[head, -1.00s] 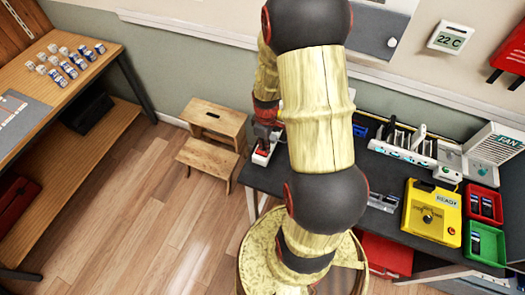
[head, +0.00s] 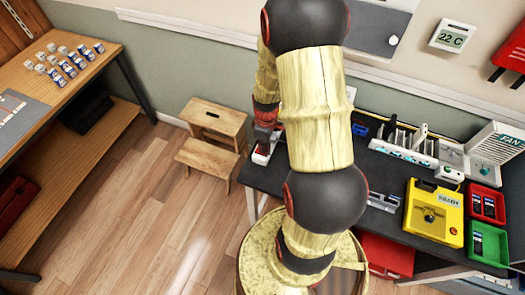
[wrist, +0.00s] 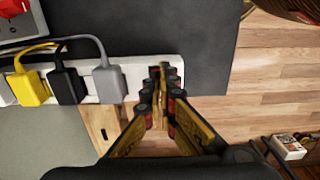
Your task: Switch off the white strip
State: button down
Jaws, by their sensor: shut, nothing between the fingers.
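The white strip (wrist: 130,76) runs along the edge of the dark table in the wrist view. A yellow plug (wrist: 30,88), a black plug (wrist: 67,85) and a grey plug (wrist: 108,82) sit in it. My gripper (wrist: 164,74) is shut and empty, with its fingertips over the strip's right end. They cover part of that end, and I cannot make out a switch or whether the fingers touch it. In the head view my gripper (head: 266,136) is at the table's left end, where a small white-and-red piece (head: 261,154) shows below it; my arm hides much around it.
The dark table (wrist: 205,45) is bare beside the strip. In the head view, a wooden step stool (head: 215,125) stands left of the table. A yellow box (head: 433,213), red tray (head: 484,203), green tray (head: 487,243) and fan unit (head: 493,157) stand at the right.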

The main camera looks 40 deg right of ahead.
jog(key=shift+f, duration=0.3)
jog(key=shift+s+a+f+b, duration=0.15)
jog(key=shift+s+f+b, duration=0.15)
jog(key=shift+f+b, duration=0.05)
jog(key=shift+s+a+f, duration=0.1)
jog(key=shift+w+d+r+p, duration=0.1)
jog(key=shift+w+r+p, duration=0.05)
jog(key=shift+r+p, duration=0.4)
jog(key=shift+w+d+r+p, duration=0.1)
jog(key=shift+w+r+p, duration=0.05)
jog(key=shift+r+p, duration=0.35)
jog(key=shift+w+r+p, duration=0.1)
jog(key=shift+r+p, duration=1.6)
jog(key=shift+r, duration=1)
